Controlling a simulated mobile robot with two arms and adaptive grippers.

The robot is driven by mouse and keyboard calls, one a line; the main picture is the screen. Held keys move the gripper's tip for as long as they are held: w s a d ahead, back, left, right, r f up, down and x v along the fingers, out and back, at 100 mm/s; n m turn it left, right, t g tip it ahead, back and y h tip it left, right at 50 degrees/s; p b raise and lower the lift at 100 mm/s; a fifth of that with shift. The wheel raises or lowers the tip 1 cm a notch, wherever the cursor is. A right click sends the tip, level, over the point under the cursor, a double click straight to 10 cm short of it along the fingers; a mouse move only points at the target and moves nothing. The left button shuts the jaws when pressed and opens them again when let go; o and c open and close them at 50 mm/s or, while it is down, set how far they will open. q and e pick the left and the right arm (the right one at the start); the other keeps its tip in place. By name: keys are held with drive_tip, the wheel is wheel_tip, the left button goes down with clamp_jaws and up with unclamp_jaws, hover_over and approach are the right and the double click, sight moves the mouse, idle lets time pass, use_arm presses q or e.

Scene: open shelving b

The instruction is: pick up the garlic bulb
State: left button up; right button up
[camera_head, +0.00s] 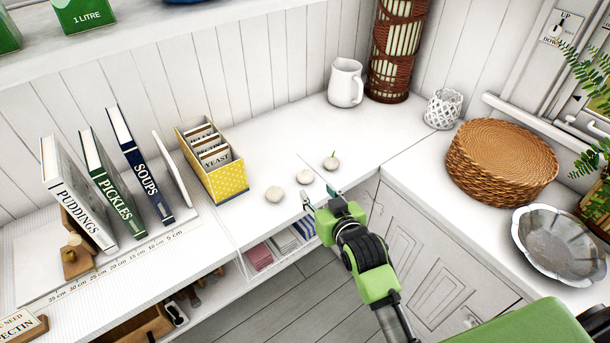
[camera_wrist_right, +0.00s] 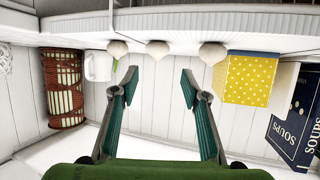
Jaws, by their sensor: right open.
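Three pale garlic-like bulbs lie in a row on the white shelf top: a left one (camera_head: 274,194), a middle one (camera_head: 305,176) and a right one with a green sprout (camera_head: 331,162). My right gripper (camera_head: 319,196) is open and empty at the shelf's front edge, just in front of the middle bulb and apart from it. The right wrist view is upside down. There the middle bulb (camera_wrist_right: 157,48) lines up between the open fingers (camera_wrist_right: 158,82), the sprouted bulb (camera_wrist_right: 117,47) is left and the other bulb (camera_wrist_right: 211,52) right. My left gripper is out of view.
A yellow dotted card box (camera_head: 232,180) stands left of the bulbs, with upright books (camera_head: 112,184) beyond. A white jug (camera_head: 346,83) and a tall wicker-wrapped cylinder (camera_head: 397,45) stand behind. Woven mats (camera_head: 501,160) and a metal dish (camera_head: 558,243) occupy the right counter.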

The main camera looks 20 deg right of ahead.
sight(308, 180)
drive_tip(key=x, duration=1.1)
drive_tip(key=shift+w+d+f, duration=0.15)
drive_tip(key=shift+d+f, duration=0.15)
drive_tip(key=shift+f, duration=0.1)
drive_tip(key=c, duration=0.9)
